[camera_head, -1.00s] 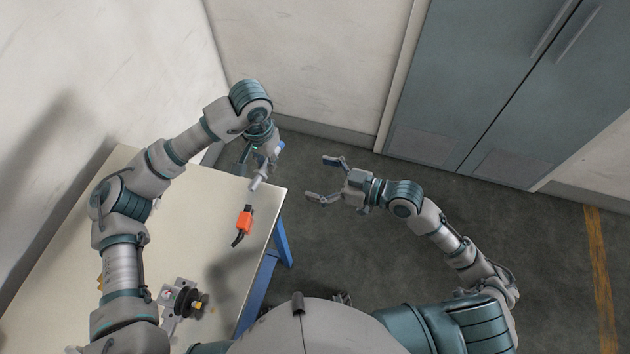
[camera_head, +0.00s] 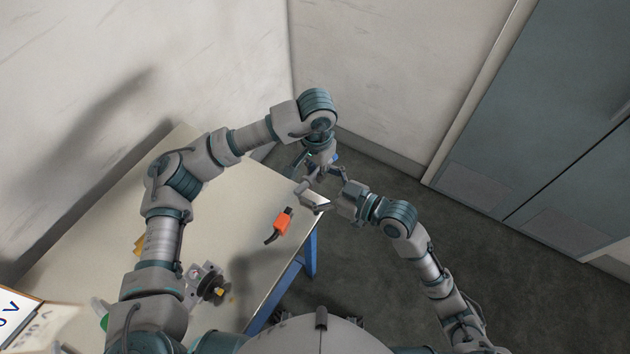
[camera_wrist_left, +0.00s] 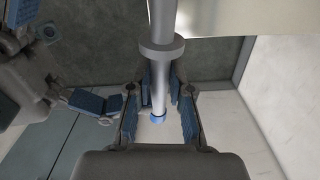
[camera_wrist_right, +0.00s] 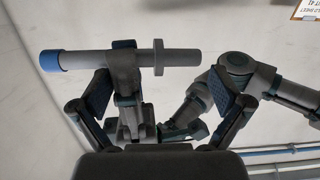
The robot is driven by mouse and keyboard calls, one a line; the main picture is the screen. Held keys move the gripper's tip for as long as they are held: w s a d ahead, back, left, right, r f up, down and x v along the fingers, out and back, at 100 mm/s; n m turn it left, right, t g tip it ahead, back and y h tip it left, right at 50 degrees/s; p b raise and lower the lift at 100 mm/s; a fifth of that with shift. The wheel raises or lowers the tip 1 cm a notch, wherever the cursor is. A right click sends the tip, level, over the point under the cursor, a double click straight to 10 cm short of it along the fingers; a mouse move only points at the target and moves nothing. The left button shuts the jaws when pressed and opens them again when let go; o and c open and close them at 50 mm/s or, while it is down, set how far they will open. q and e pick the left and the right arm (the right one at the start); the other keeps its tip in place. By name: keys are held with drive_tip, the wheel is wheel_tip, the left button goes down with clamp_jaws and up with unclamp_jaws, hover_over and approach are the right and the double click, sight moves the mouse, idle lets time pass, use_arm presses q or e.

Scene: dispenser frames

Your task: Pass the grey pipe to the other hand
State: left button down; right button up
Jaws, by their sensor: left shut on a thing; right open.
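The grey pipe (camera_wrist_right: 182,61) has a raised collar and a blue end cap. My left gripper (camera_wrist_left: 160,85) is shut on it between collar and cap and holds it in the air off the table's corner. In the head view the pipe (camera_head: 309,186) is small and partly covered by the fingers. My right gripper (camera_wrist_right: 160,88) is open and empty. It faces the pipe, which lies crosswise ahead of its spread fingers. In the head view the right gripper (camera_head: 320,188) is close to the left gripper (camera_head: 320,170). I cannot tell whether it touches the pipe.
The pale table (camera_head: 235,215) bears an orange-and-black tool (camera_head: 282,224) near its right edge and a grey-and-black device (camera_head: 208,284) nearer me. A printed board (camera_head: 30,322) shows at the lower left. Walls stand behind; teal cabinets (camera_head: 560,130) and open floor are at the right.

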drive_tip(key=shift+w+a, duration=0.1)
drive_tip(key=shift+a, duration=0.05)
drive_tip(key=shift+f, duration=0.1)
drive_tip(key=c, duration=1.1)
drive_tip(key=shift+o, duration=0.3)
drive_tip(key=shift+a, duration=0.1)
drive_tip(key=shift+o, duration=0.2)
drive_tip(key=shift+s, duration=0.2)
drive_tip(key=o, duration=1)
